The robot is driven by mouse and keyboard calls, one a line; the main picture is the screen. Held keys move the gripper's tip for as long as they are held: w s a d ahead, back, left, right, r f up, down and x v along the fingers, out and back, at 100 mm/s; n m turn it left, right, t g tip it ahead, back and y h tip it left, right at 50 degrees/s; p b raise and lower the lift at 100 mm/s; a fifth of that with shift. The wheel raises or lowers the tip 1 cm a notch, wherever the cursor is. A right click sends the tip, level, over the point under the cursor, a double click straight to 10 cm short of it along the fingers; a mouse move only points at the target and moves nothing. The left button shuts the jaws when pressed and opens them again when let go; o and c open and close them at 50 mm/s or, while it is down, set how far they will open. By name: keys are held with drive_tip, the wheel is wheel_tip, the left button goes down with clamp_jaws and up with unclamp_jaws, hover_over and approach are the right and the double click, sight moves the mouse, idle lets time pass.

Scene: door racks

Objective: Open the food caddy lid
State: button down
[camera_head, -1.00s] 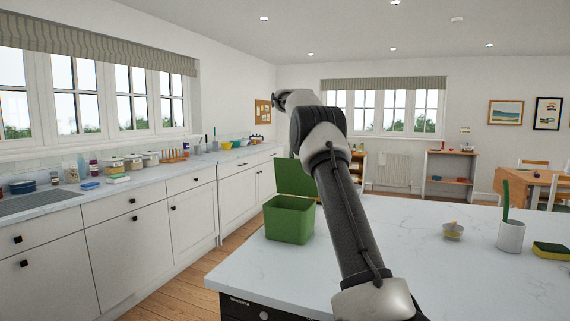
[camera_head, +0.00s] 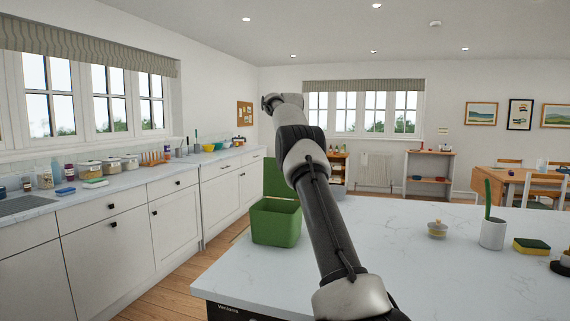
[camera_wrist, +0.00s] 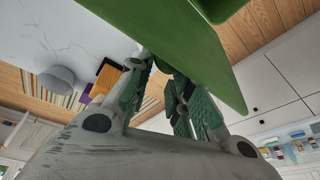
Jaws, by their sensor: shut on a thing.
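In the wrist view the lid (camera_wrist: 165,30) is a broad green panel across the top. My gripper (camera_wrist: 157,68) is shut on the lid's edge, with textured green-grey fingers reaching to it.
A wall counter (camera_head: 130,180) with several jars runs along the left, with wooden floor between.

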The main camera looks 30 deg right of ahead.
drive_tip(key=shift+s+d+f, duration=0.35)
drive_tip(key=shift+d+f, duration=0.3)
drive_tip(key=shift+f, duration=0.05)
drive_tip(key=c, duration=1.3)
unclamp_jaws()
drive_tip(key=shift+d, duration=0.2)
drive_tip(key=shift+o, duration=0.2)
drive_tip(key=shift+a, duration=0.1)
drive_tip(key=s+a+r, duration=0.2)
drive_tip(key=s, duration=0.4)
drive_tip(key=s+a+r, duration=0.2)
drive_tip(key=s, duration=0.4)
drive_tip(key=shift+a, duration=0.15)
drive_tip(key=shift+r, duration=0.1)
